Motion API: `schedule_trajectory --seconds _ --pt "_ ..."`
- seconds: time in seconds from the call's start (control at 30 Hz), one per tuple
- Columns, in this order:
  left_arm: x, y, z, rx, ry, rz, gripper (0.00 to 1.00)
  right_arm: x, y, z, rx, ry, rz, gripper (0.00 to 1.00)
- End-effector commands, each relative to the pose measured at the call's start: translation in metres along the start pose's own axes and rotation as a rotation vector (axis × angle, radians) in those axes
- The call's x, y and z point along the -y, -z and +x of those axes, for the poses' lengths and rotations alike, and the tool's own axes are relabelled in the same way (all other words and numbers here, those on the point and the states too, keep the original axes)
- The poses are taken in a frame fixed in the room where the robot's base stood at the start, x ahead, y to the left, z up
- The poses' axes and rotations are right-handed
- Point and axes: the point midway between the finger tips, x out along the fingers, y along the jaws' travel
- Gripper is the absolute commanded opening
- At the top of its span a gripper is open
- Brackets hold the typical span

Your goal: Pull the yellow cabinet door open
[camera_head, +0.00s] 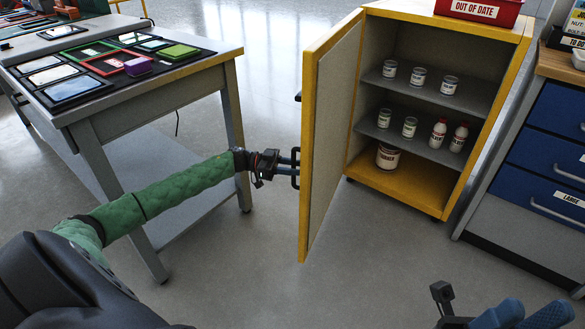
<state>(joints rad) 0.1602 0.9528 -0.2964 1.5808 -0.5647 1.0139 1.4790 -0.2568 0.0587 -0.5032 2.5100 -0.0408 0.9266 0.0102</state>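The yellow cabinet (513,105) stands at the back right. Its yellow-edged door (331,125) is swung wide open to the left, so the shelves inside show. A black handle (296,181) sits on the door's outer side.
Jars and bottles (419,77) stand on the cabinet's shelves, with a tub (388,157) at the bottom. A red bin (480,9) sits on top. A blue-drawered unit (545,135) stands to the right. A workbench (130,96) is at left. The floor before the cabinet is clear.

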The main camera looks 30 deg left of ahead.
Motion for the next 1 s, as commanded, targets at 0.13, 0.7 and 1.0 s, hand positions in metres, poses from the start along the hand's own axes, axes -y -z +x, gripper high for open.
schedule_trajectory --seconds 0.13,0.7,1.0 --pt "0.0 0.0 0.0 0.0 0.0 0.0 0.26 0.0 0.0 0.0 0.001 0.001 0.0 0.36" --pt "0.017 0.001 -0.042 0.005 0.006 -0.001 0.0 0.0 0.0 0.005 -0.002 -0.001 -0.001 0.36" --pt "0.051 0.0 -0.116 0.001 0.008 0.002 0.0 -0.001 0.0 0.001 -0.002 -0.008 -0.003 0.36"
